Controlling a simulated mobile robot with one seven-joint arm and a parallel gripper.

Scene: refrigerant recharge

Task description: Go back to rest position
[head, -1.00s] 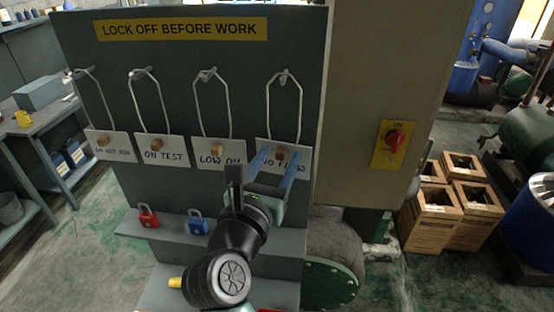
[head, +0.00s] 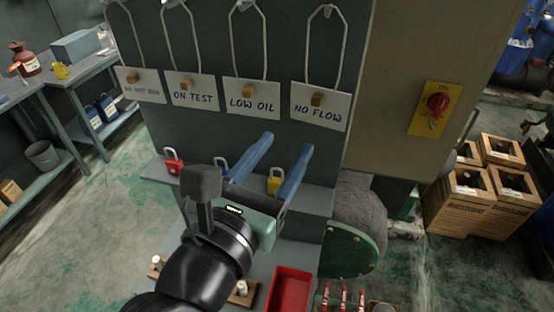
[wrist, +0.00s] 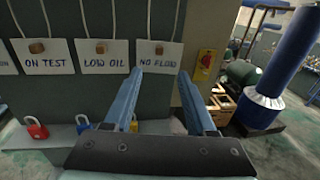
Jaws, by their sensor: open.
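My gripper (head: 281,160) is open, with two blue fingers spread apart and nothing between them. In the head view it is in front of the lower part of the grey lockout board (head: 210,130), over the padlock shelf. Its fingers also show in the wrist view (wrist: 157,98), pointing at the board below the NO FLOW tag (wrist: 160,57). In the head view that tag (head: 320,106) hangs on the board at the right end of the row. My gripper appears clear of the tag.
A red padlock (head: 173,161), a blue padlock (head: 221,166) and a yellow padlock (head: 275,180) are on the shelf. A red tray (head: 290,290) is below. A red rotary switch (head: 438,103) is at right. Cardboard boxes (head: 480,190) stand on the floor.

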